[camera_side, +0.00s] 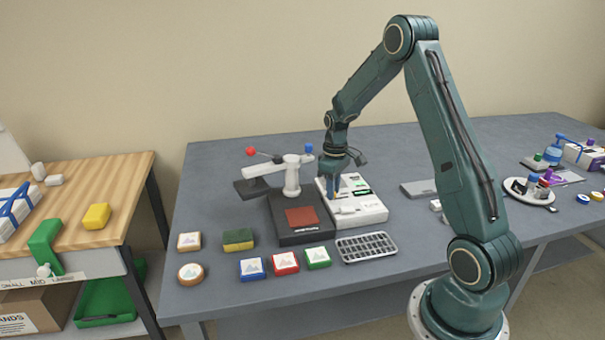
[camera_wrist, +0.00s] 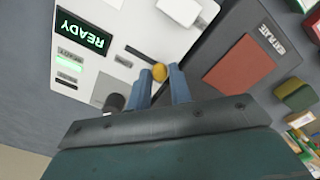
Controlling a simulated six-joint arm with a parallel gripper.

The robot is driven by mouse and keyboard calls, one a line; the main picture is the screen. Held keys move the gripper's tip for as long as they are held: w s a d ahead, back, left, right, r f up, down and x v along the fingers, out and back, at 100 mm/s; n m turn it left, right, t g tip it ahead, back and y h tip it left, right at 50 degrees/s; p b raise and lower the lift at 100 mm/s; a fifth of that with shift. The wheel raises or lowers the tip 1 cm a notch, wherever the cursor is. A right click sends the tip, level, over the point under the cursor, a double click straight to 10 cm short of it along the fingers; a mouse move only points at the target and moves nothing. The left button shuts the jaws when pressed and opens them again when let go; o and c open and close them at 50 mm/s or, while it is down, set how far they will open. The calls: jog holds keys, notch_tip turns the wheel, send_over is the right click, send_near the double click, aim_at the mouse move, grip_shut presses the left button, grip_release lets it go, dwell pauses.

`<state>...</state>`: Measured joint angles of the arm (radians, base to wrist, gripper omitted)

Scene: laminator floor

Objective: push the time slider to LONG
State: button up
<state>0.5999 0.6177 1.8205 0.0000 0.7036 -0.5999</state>
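The white laminator control unit (camera_side: 357,211) stands on the grey table, and its face (camera_wrist: 90,90) fills the upper left of the wrist view. A lit green READY display (camera_wrist: 83,37) shows there upside down. A small round yellow-orange knob (camera_wrist: 159,72), which looks like the slider's knob, lies at my fingertips. My gripper (camera_wrist: 159,80) has its two blue fingers apart, one on each side of this knob; I cannot tell whether they touch it. In the side view my gripper (camera_side: 334,191) points down over the unit. The LONG marking is not readable.
A black press (camera_side: 300,234) with a red-brown plate (camera_wrist: 243,64) stands beside the unit. A dark round knob (camera_wrist: 114,101) is close to my left finger. A metal rack (camera_side: 366,247), several coloured blocks and a sponge (camera_side: 238,239) lie in front.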

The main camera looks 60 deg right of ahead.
grip_shut()
jog(key=shift+d, duration=0.1)
jog(key=shift+s+d, duration=1.55)
jog(key=shift+s, duration=0.05)
jog(key=shift+o, duration=1.6)
grip_release()
jog(key=shift+o, duration=1)
jog(key=shift+r, duration=0.1)
